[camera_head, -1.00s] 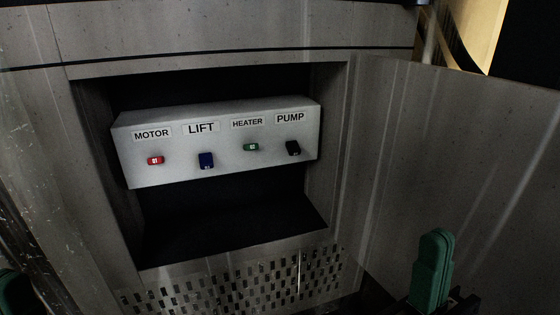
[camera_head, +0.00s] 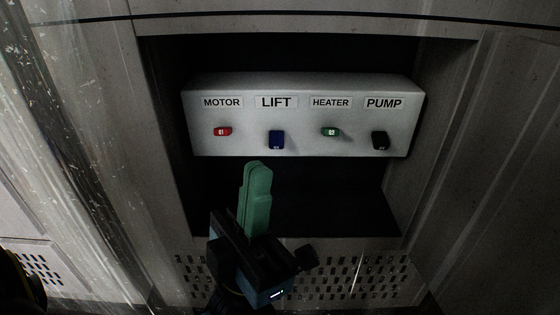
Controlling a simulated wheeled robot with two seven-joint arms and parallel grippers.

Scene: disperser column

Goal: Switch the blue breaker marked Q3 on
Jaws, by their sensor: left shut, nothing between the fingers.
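The blue breaker (camera_head: 276,140) sits under the LIFT label on a light grey panel (camera_head: 300,90). Its lever hangs lower than the red and green ones; its own marking is too small to read. My left gripper (camera_head: 257,170) is shut and empty, its green fingers pointing up. In the picture the fingertips are just below and slightly left of the blue breaker, with a small gap between. How far in front of the panel they are, I cannot tell.
The red breaker (camera_head: 222,131) under MOTOR is left of the blue one. The green breaker (camera_head: 331,132) under HEATER and the black breaker (camera_head: 380,140) under PUMP are to its right. The panel stands in a dark recess with metal side walls. Perforated metal (camera_head: 370,275) lies below.

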